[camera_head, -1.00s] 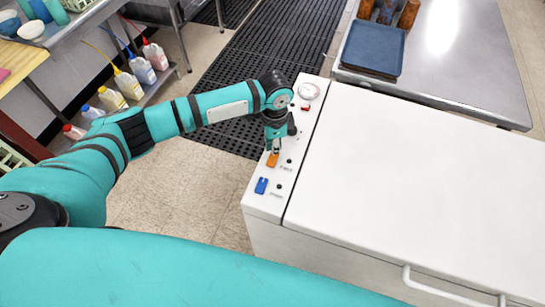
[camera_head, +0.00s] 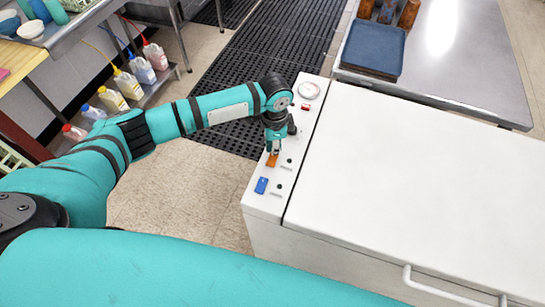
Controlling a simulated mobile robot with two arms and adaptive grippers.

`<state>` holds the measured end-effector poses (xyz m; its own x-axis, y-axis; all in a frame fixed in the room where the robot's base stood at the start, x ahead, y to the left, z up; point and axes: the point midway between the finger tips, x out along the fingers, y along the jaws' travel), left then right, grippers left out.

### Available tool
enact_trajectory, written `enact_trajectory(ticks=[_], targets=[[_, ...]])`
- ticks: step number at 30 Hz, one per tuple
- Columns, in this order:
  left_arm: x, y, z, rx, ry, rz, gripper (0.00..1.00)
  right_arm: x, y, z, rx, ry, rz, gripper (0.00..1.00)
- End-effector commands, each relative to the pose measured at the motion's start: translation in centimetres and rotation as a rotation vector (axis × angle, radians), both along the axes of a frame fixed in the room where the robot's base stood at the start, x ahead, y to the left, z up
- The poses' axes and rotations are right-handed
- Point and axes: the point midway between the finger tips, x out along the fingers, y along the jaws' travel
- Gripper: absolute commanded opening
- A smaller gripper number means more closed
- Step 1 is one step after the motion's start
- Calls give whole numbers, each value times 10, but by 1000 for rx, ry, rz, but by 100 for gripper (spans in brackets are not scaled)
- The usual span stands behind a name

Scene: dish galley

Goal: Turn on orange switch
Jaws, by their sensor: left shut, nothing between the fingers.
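The orange switch (camera_head: 272,160) is on the white control panel (camera_head: 262,206) along the left edge of the white machine. My left gripper (camera_head: 273,149) is shut and empty. It points down at the far end of the orange switch, and its tips seem to touch it or hover just over it; I cannot tell which. The gripper partly hides the switch. A blue switch (camera_head: 261,185) sits nearer on the same panel. My right gripper is not in view.
The panel also bears a round gauge (camera_head: 309,90) and a small red switch (camera_head: 305,107). The white machine lid (camera_head: 420,180) fills the right. A steel table (camera_head: 450,60) with a blue tray (camera_head: 372,48) stands behind. Bottles (camera_head: 128,84) stand on a shelf at left.

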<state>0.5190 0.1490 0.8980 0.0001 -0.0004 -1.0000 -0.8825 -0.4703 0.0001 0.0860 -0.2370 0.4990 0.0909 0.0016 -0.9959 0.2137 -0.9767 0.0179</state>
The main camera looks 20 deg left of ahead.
Motion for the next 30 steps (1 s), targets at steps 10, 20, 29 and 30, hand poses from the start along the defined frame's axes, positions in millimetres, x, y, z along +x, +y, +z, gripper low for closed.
enact_trajectory(ticks=[10,20,29,30], targets=[[0,0,-6,0,0,0,0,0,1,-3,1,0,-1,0],[0,0,-11,0,0,0,0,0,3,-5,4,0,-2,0],[0,0,-15,1,0,0,0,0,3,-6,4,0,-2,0],[0,0,-14,1,0,0,0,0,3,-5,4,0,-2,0]])
